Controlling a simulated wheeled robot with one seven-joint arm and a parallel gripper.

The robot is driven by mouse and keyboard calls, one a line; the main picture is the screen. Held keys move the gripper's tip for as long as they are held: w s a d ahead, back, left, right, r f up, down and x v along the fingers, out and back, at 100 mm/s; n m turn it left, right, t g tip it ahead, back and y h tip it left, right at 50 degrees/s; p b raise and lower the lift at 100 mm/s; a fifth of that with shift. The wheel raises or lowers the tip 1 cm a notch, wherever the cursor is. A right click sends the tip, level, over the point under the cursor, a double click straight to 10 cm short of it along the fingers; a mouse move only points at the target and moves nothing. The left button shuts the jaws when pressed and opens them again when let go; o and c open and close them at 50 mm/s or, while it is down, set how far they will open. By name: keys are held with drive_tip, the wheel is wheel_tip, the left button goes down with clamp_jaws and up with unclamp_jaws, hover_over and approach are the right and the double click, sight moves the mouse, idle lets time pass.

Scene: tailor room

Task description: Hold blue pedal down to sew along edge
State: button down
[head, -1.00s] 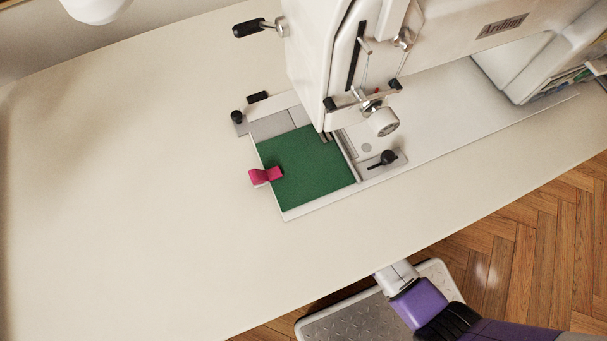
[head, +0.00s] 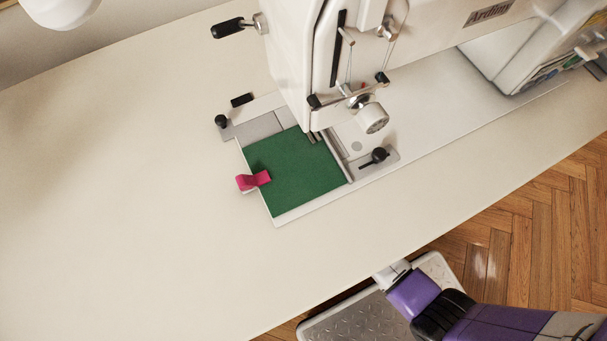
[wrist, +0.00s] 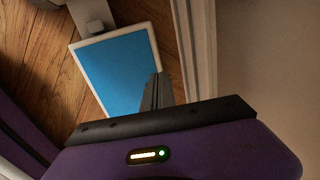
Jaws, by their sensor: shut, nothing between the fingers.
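The blue pedal (wrist: 118,72), a flat blue pad with a white rim, lies low by the wooden floor in the wrist view. My gripper (wrist: 157,82) is shut and empty. Its dark fingers overlap the pedal's lower right part in that view; I cannot tell whether they touch it. In the head view my arm reaches down at the table's front edge, and the fingers and blue pedal are hidden. Green cloth (head: 292,172) lies flat under the head of the white sewing machine (head: 300,65), with a pink clip (head: 254,181) on its left edge.
The cream table (head: 130,200) has wide bare room left of the cloth. A textured metal plate (head: 372,316) sits below the table's front edge, beside my arm. Herringbone wood floor (head: 510,245) shows at the right.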

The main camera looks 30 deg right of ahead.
drive_tip(key=b+x, duration=0.6)
drive_tip(key=x, duration=0.5)
drive_tip(key=shift+w+f, duration=0.1)
drive_tip(key=shift+f, duration=0.3)
